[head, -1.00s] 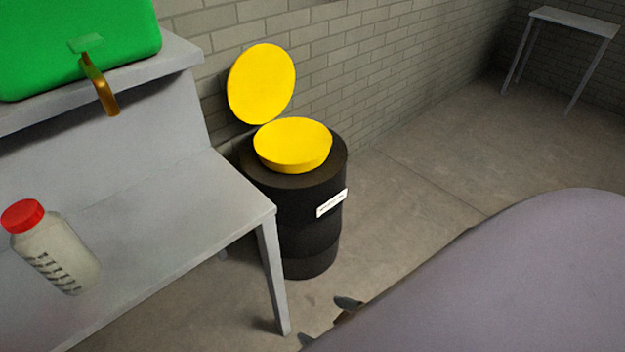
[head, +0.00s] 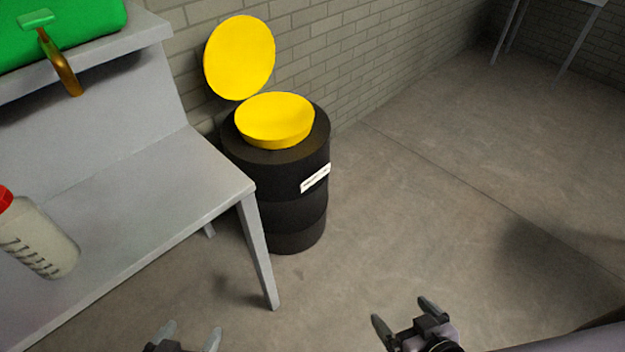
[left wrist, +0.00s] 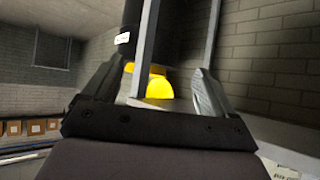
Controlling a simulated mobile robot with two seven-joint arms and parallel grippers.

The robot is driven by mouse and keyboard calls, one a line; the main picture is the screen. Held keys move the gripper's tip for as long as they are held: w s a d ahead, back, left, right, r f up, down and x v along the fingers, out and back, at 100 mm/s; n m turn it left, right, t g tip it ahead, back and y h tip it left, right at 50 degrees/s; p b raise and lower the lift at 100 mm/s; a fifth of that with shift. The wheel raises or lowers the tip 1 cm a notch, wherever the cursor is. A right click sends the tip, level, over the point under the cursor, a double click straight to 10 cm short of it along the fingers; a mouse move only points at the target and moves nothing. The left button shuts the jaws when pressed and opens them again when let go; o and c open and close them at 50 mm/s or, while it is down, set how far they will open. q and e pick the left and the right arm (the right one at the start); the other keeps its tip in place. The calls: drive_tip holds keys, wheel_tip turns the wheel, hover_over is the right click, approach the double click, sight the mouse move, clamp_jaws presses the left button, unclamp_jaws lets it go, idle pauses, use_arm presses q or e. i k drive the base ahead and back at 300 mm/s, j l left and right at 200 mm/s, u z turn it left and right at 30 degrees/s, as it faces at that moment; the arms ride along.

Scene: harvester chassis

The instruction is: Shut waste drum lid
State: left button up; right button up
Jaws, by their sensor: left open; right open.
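The waste drum (head: 290,190) is a black ribbed barrel with a white label, standing on the floor by the brick wall. Its yellow lid (head: 240,57) stands up open at the back, above a yellow funnel-like top (head: 275,121). My left gripper (head: 194,332) is open and empty at the bottom of the head view, in front of the bench and well short of the drum. My right gripper (head: 405,308) is open and empty over the floor, right of and nearer than the drum. In the left wrist view, the black drum (left wrist: 174,35) and yellow parts (left wrist: 158,87) show between the open fingers.
A grey bench (head: 150,205) stands left of the drum, its front leg (head: 258,250) close by. It holds a red-capped bottle (head: 40,240), with a green container (head: 60,30) on its upper shelf. Floor right of the drum is clear.

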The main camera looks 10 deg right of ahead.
sight(240, 56)
drive_tip(key=i+l, duration=0.7)
drive_tip(key=l, duration=0.15)
drive_tip(key=i+l, duration=0.75)
drive_tip(key=l, duration=0.15)
